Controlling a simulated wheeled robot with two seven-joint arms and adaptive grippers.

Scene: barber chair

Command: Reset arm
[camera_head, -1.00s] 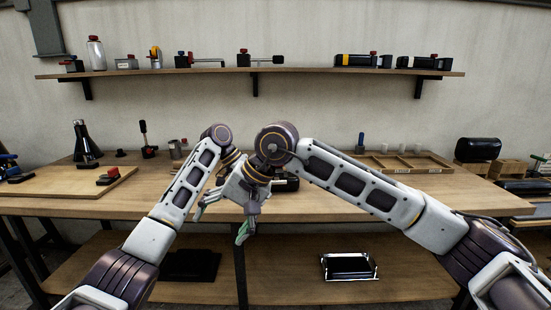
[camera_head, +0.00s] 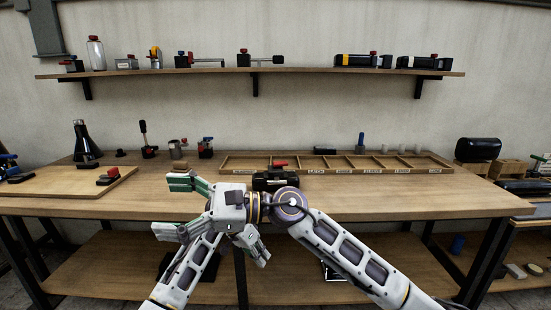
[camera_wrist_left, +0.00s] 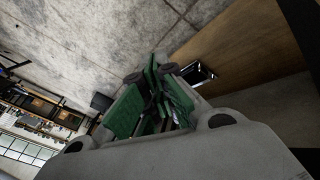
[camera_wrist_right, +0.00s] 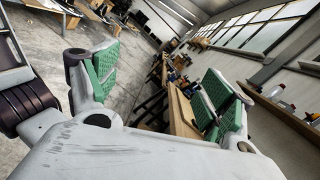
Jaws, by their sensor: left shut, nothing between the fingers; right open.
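Both my arms reach low in front of the workbench and cross near the middle of the head view. My right gripper (camera_head: 163,207) comes from the right arm and points left. Its two green-padded fingers are spread wide with nothing between them; the right wrist view also shows them far apart (camera_wrist_right: 155,85). My left gripper (camera_head: 258,250) is just below and to the right of it, partly hidden behind the right wrist. In the left wrist view its green pads (camera_wrist_left: 155,98) are together with nothing held.
A black device with a red handle (camera_head: 276,179) stands on the workbench (camera_head: 400,198) just behind my right wrist. A compartment tray (camera_head: 240,163) lies behind it. A wooden board (camera_head: 60,190) is at left. A wall shelf (camera_head: 220,71) holds several tools. The bench's right front is clear.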

